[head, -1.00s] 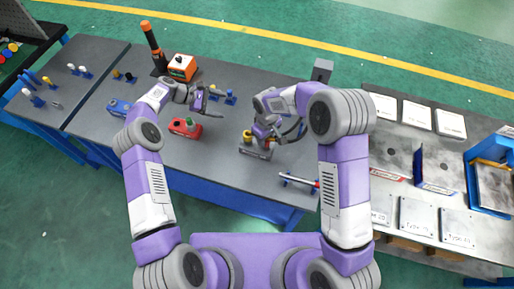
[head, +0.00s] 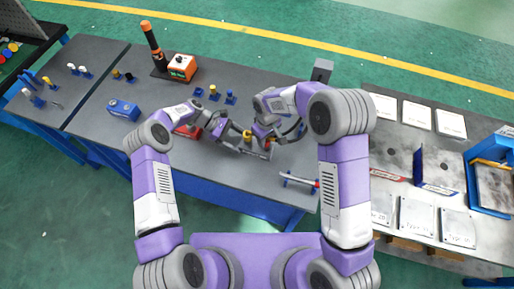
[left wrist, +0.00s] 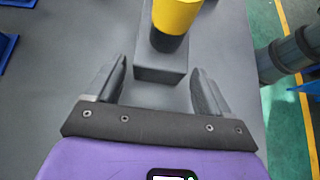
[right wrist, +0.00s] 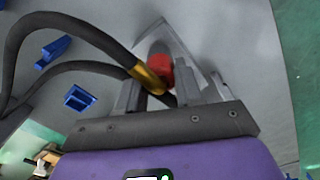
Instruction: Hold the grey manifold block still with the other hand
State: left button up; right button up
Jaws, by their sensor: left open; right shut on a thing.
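The grey manifold block (head: 258,154) lies on the dark table, with a yellow-topped cylinder (head: 247,135) standing on it. In the left wrist view, the block (left wrist: 160,72) has its near end between the fingertips of my left gripper (left wrist: 160,78). That gripper, also in the head view (head: 237,147), is open, with gaps visible beside the block. My right gripper (right wrist: 172,92) is shut on a dark hose by its brass fitting (right wrist: 148,79). A red part (right wrist: 160,70) shows at the fitting; whether they touch is unclear. My right gripper hides part of the block's far end.
A red box (head: 187,130) is partly behind my left arm. Several blue holders (head: 214,92) stand further back, and a blue block (head: 123,108) lies at left. A blue rack with a rod (head: 299,180) is near the front right edge. An orange-and-white box (head: 182,67) stands at the back.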

pick_arm(q)
jog(key=shift+x, duration=1.05)
jog(key=shift+c, duration=0.2)
jog(key=c, duration=1)
